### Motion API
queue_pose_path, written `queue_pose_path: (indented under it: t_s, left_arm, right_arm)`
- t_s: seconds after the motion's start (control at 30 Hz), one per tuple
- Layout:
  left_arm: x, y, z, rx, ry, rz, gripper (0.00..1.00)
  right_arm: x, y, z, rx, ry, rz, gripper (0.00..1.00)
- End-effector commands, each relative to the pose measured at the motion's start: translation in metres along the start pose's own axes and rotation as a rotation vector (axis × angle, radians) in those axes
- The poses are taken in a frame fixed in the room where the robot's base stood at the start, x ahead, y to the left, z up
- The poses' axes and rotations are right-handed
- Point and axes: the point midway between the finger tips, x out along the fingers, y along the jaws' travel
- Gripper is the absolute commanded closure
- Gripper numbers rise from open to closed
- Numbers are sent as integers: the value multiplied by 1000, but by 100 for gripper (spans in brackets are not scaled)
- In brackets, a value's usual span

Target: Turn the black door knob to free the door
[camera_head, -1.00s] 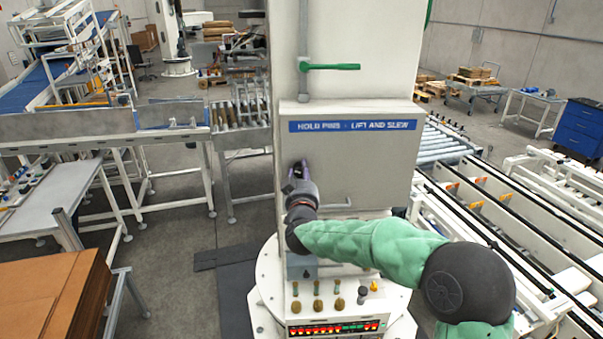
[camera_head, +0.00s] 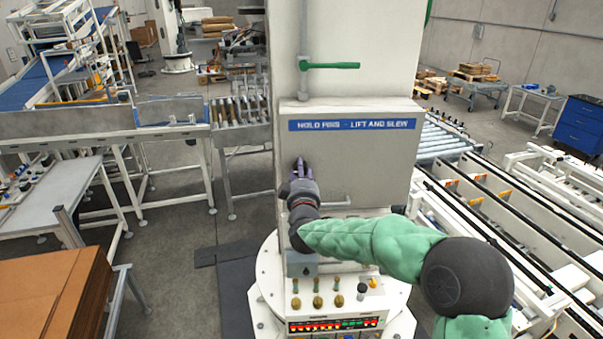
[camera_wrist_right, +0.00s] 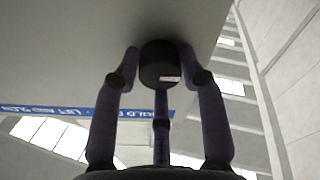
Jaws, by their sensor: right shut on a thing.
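The black door knob (camera_wrist_right: 160,64) is a short dark cylinder with a small pale mark on its rim, standing out from the door in the right wrist view. My right gripper (camera_head: 300,170) is at the left side of the pale cabinet door (camera_head: 365,165) in the head view, and it hides the knob there. In the wrist view its purple-grey fingers are around the knob, one on the left, one on the right and one below. The gripper is shut on the knob. My left gripper is not in view.
A blue label strip (camera_head: 352,125) runs along the top of the door. A grey handle bar (camera_head: 335,203) is right of my gripper. A green lever (camera_head: 330,66) sticks out above. A console with several small knobs and red lights (camera_head: 333,325) stands below my forearm.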

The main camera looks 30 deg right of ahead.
Motion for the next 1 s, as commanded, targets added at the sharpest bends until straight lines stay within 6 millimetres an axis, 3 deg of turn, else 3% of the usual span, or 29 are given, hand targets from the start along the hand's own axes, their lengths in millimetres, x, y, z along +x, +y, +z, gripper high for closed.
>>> queue_pose_path:
  t_s: [0.2, 0.23, 0.3, 0.73, 1.0]
  left_arm:
    - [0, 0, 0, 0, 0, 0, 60]
    - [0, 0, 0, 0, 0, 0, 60]
    - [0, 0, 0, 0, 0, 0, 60]
    - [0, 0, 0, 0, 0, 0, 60]
    - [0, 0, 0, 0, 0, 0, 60]
  right_arm:
    - [1, 6, -7, 0, 14, 11, 91]
    - [1, 6, -7, 1, 14, 11, 56]
    - [1, 5, -7, 1, 14, 10, 37]
    - [-5, 1, -2, 1, 4, 3, 37]
    - [-46, 1, -3, 1, 6, 1, 37]
